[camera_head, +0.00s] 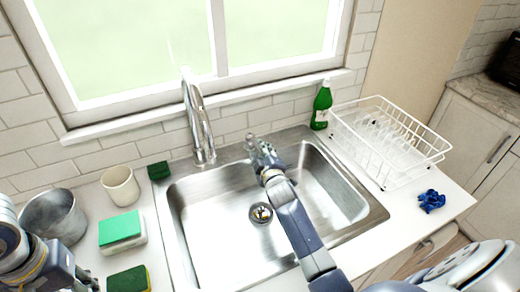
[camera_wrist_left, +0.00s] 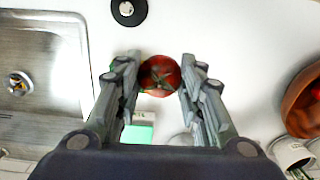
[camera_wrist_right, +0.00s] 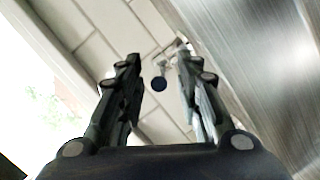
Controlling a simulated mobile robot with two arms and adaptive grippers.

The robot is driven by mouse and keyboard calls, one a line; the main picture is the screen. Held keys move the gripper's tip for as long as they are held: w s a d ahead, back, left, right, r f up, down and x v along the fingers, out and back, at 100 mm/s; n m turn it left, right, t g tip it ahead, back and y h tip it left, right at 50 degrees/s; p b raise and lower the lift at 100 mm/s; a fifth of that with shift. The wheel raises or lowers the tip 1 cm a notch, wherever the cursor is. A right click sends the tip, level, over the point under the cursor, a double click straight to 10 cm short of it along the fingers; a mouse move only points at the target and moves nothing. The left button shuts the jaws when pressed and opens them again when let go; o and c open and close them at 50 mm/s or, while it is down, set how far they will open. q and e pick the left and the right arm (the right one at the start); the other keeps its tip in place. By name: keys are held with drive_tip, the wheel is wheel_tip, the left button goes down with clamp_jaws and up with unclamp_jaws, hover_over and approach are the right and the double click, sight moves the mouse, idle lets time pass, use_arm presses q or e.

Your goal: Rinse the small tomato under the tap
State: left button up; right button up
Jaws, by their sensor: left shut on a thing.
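A small red tomato (camera_wrist_left: 160,76) with a green stem sits between the fingertips of my left gripper (camera_wrist_left: 158,82), which is shut on it. In the head view my left gripper is only partly seen at the lower left edge, and the tomato is not visible there. The chrome tap (camera_head: 200,125) rises at the back left of the steel sink (camera_head: 225,205). My right gripper (camera_head: 257,148) is over the sink's back rim, right of the tap. In the right wrist view its fingers (camera_wrist_right: 160,85) are apart, with nothing visibly held; a dark round thing shows between them, beyond.
Left of the sink are a cream cup (camera_head: 121,186), a metal pot (camera_head: 54,215) and sponges (camera_head: 121,229). A green bottle (camera_head: 321,106) and white dish rack (camera_head: 390,140) stand right. A brown bowl (camera_wrist_left: 300,105) of red things shows beside my left gripper. The basin is clear.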

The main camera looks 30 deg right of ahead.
drive_tip(key=shift+x, duration=0.8)
clamp_jaws()
